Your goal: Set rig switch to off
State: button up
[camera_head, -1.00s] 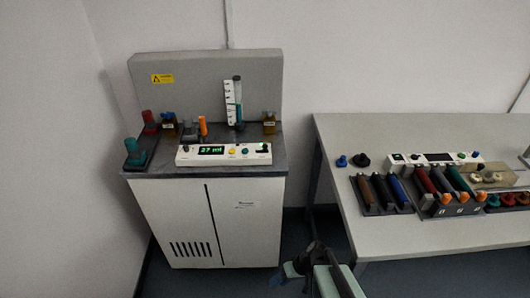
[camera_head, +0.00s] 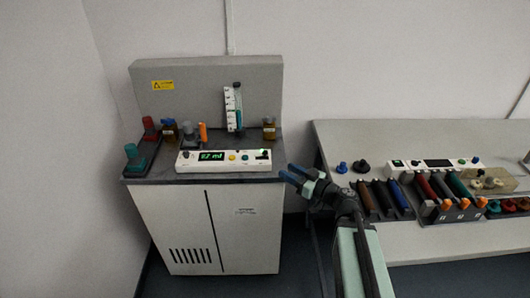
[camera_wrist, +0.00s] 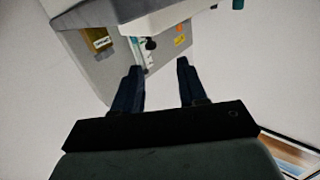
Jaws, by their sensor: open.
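The rig's white control panel (camera_head: 224,160) lies along the front of the dark top of the left cabinet. It has a lit green display (camera_head: 211,156), a yellow button, a green button and a small dark control (camera_head: 262,154) with a green light at its right end. I cannot tell which of these is the switch or how it is set. My gripper (camera_head: 291,173) is open and empty, just right of the cabinet's front corner and apart from the panel. In the wrist view, my open fingers (camera_wrist: 158,90) point toward the cabinet; a dark knob (camera_wrist: 150,44) shows beyond them.
A measuring tube (camera_head: 238,108) with a white scale stands behind the panel. Bottles and coloured stoppers, including a green one (camera_head: 132,155), stand on the cabinet top. The right table (camera_head: 430,235) holds racks and another panel (camera_head: 436,162). A gap separates cabinet and table.

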aim_at(267, 153)
jog(key=shift+t, duration=0.3)
jog(key=x, duration=0.8)
jog(key=w+d+x, duration=0.1)
jog(key=x, duration=0.4)
jog(key=shift+r, duration=0.35)
jog(key=shift+c, duration=0.2)
grip_shut()
jog(key=shift+a, duration=0.1)
